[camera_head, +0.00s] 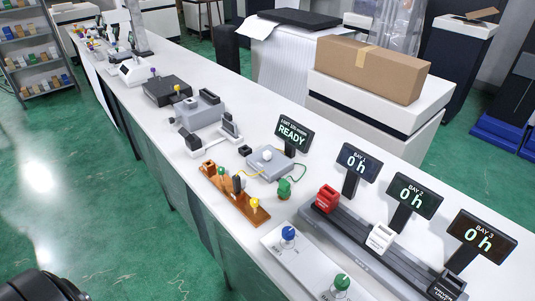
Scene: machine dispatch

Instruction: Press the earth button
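No label reading "earth" is legible, so I cannot tell which control is the earth button. A white panel at the front of the counter carries a blue knob (288,232) and a green knob (342,281), with lettering too small to read. A brown board (233,203) behind it carries small orange, green and yellow knobs and a dark part. A grey box (262,166) with a pale round top is wired beside it, near a small green piece (284,189). A dark rounded part at the bottom left may be my arm; neither gripper shows.
A display reading "READY" (294,134) and three bay displays reading "0 h" stand along the counter (185,138). A grey rail holds red (327,198), white (380,238) and black (447,286) blocks. A cardboard box (370,70) stands behind. The green floor at left is open.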

